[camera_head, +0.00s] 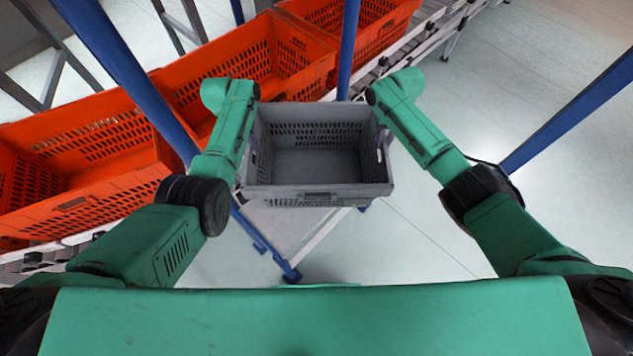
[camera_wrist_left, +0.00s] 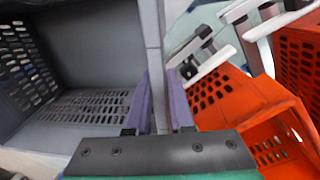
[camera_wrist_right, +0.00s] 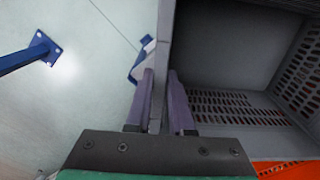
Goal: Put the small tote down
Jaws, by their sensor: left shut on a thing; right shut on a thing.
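The small tote is a grey, empty crate with slotted walls (camera_head: 318,192) in the middle of the head view, held between my two arms. My left gripper (camera_wrist_left: 158,92) is shut on one side wall of the tote; the wall runs between its purple fingers in the left wrist view. My right gripper (camera_wrist_right: 162,92) is shut on the opposite side wall in the right wrist view.
Large orange totes (camera_head: 75,145) stand in a row on a roller conveyor (camera_head: 395,62) behind and left of the grey tote. Blue posts (camera_head: 348,45) rise close behind the tote and on both sides (camera_head: 565,118). Pale floor is open at the right.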

